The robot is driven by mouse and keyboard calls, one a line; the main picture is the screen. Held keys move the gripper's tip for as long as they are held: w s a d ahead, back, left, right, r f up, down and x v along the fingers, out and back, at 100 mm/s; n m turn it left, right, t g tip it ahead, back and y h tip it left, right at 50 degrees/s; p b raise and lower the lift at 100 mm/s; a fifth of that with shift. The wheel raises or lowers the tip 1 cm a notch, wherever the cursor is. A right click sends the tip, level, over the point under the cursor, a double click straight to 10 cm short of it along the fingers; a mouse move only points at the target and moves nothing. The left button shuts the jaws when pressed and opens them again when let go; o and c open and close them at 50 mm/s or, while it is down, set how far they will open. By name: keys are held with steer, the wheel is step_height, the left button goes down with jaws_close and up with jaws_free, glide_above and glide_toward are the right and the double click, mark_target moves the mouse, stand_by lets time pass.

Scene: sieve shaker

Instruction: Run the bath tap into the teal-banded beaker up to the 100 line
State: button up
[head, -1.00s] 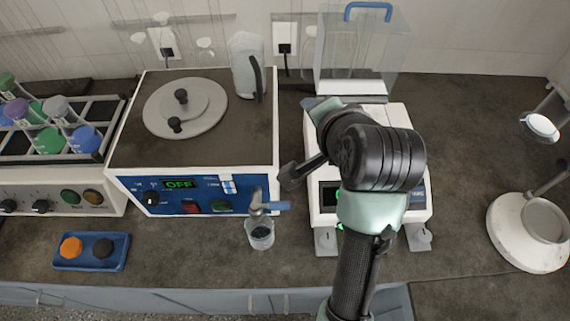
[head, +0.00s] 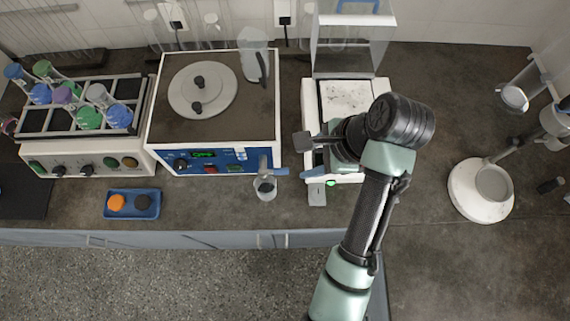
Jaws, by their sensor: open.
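A small clear beaker (head: 265,190) stands upright on the bench under the bath's tap (head: 263,165). Its teal band, marks and water level are too small to make out. The tap has a blue lever (head: 279,172) pointing right, on the front of the water bath (head: 213,118), whose panel reads OFF. I cannot tell whether water runs. My gripper (head: 306,157) is open and appears empty. It is above and right of the tap, over the left edge of the balance, with its fingers pointing left. My wrist hides part of the gripper.
The white balance (head: 347,100) with a clear cover is behind my arm. A blue tray (head: 132,215) with an orange and a black piece lies front left. A flask rack (head: 40,135) is far left, a round white stand (head: 480,205) right. Bench beside the beaker is clear.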

mark_target(281, 170)
steer(key=b+x, duration=0.8)
steer(key=x, duration=0.2)
steer(key=shift+f, duration=0.15)
steer(key=shift+x, duration=0.8)
jaws_close()
stand_by(0.6)
